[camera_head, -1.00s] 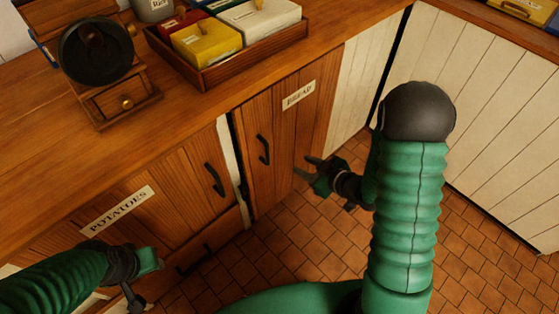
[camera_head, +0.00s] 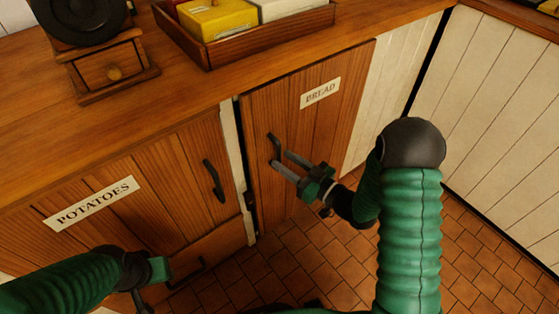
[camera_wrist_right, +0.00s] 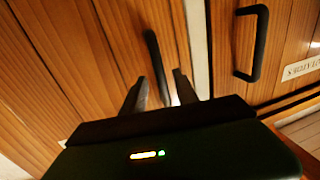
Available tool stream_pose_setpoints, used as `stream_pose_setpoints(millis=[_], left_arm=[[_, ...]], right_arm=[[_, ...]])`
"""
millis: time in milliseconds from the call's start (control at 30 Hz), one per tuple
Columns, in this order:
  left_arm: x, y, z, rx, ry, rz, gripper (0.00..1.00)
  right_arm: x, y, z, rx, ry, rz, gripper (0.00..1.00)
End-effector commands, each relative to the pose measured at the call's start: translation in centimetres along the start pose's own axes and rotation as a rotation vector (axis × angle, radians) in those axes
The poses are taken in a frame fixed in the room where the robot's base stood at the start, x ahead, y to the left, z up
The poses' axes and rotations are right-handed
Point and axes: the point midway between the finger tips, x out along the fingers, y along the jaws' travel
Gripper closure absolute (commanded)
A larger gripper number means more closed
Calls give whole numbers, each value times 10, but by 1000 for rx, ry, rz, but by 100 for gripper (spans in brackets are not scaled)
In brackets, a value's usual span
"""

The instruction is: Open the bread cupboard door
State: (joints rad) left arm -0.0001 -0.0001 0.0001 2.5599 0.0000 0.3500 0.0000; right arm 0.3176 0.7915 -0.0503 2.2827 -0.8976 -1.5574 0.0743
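The bread cupboard door (camera_head: 335,130) is brown wood with a BREAD label (camera_head: 320,92) near its upper right. It looks closed. Its dark upright handle (camera_head: 273,145) is near the left edge. My right gripper (camera_head: 280,159) is open in front of this handle, its two fingers apart and pointing at it. In the right wrist view the handle (camera_wrist_right: 153,62) shows between and just beyond the fingertips (camera_wrist_right: 160,85); contact cannot be told. My left gripper (camera_head: 152,282) is low at the left, away from the bread door; its opening is unclear.
The POTATOES door (camera_head: 150,185) with its own dark handle (camera_head: 214,180) is to the left, past a pale post (camera_head: 233,150). The counter (camera_head: 200,90) bears a grinder (camera_head: 108,65) and a wooden tray (camera_head: 270,38). Tiled floor (camera_head: 470,255) is clear at right.

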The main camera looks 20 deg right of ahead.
Motion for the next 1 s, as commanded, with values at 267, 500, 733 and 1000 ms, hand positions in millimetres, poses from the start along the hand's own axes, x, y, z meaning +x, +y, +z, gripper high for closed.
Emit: stream_pose_setpoints(millis=[267,500,733,1000], left_arm=[[9,0,2,0,0,0,64],[8,0,2,0,0,0,64],[8,0,2,0,0,0,64],[8,0,2,0,0,0,64]], right_arm=[[28,1,0,0,0,0,64],[29,1,0,1,0,1,68],[28,1,0,0,0,1,98],[28,1,0,0,0,1,100]])
